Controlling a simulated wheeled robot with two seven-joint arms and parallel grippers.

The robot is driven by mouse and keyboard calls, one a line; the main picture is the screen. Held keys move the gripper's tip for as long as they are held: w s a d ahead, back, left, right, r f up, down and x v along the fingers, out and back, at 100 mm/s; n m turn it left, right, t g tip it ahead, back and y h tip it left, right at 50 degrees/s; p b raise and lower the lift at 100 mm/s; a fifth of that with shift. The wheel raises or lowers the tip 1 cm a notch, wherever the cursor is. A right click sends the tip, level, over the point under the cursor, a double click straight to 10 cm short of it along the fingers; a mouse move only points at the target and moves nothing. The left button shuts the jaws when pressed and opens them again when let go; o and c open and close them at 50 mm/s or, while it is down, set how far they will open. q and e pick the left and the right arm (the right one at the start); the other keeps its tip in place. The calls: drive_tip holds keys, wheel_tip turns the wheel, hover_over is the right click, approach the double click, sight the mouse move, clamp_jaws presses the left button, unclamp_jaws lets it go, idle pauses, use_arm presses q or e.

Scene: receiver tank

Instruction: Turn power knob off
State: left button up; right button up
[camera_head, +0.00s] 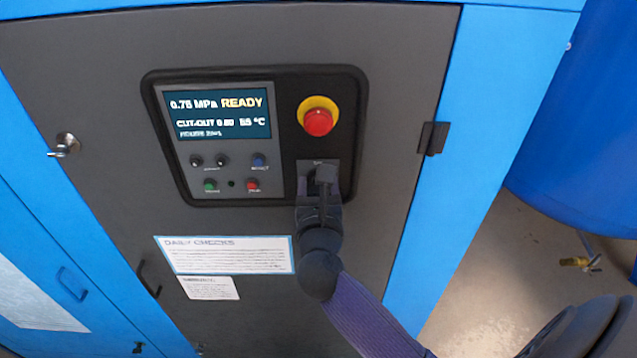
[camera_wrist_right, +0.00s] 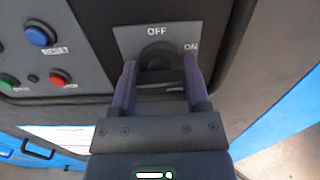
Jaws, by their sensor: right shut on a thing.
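The black power knob (camera_wrist_right: 157,54) sits on a grey plate (camera_wrist_right: 128,38) marked OFF at the top and ON at the upper right in the wrist view. My right gripper (camera_wrist_right: 158,80) is shut on the knob, one finger on each side. Its fingers and body hide the lower part of the knob, and I cannot tell exactly where the knob points. In the head view my right gripper (camera_head: 321,182) covers most of the knob, below the red emergency button. My left gripper is not in view.
The display (camera_head: 218,112) reads READY and 0.75 MPa. The red emergency button (camera_head: 318,121) with a yellow collar is just above my gripper. Small buttons, including a blue one (camera_wrist_right: 38,35), lie left. A blue tank (camera_head: 585,120) stands at the right.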

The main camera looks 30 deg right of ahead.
drive_tip(key=n+p, duration=0.3)
drive_tip(key=p, duration=0.1)
drive_tip(key=shift+r+n, duration=0.2)
drive_tip(key=shift+n, duration=0.2)
drive_tip(key=n+p, duration=0.3)
drive_tip(key=n, duration=0.1)
drive_tip(key=shift+n, duration=0.3)
drive_tip(key=n+p, duration=0.3)
drive_tip(key=n, duration=0.1)
drive_tip(key=shift+f, duration=0.15)
drive_tip(key=shift+f+n+p, duration=0.1)
drive_tip(key=shift+n+p, duration=1)
drive_tip(key=shift+n, duration=1.3)
drive_tip(key=o, duration=1.3)
